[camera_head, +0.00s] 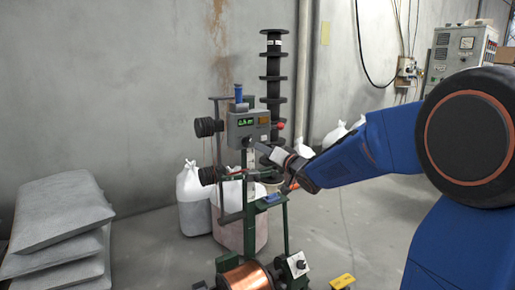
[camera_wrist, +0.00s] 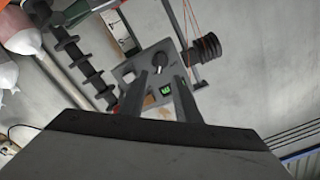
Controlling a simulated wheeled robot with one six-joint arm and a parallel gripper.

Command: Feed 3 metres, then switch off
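A grey control box (camera_head: 248,126) with a lit green display (camera_head: 246,121) sits on the green machine stand (camera_head: 285,228); the digits are too small to read surely. A red button (camera_head: 280,126) is on its right side. In the wrist view the box's round dark knob (camera_wrist: 159,60) and green display (camera_wrist: 165,89) lie ahead of my gripper (camera_wrist: 160,76). The two fingers are apart with nothing between them. In the head view my gripper (camera_head: 256,148) is just below and in front of the box; contact cannot be told. A copper spool (camera_head: 245,277) sits low on the stand.
A lower box with a switch (camera_head: 298,264) stands beside the copper spool. A yellow object (camera_head: 342,281) is on the floor. Grey sacks (camera_head: 62,225) are stacked left, white bags (camera_head: 193,200) stand behind, and a column of black spools (camera_head: 272,80) rises behind the box.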

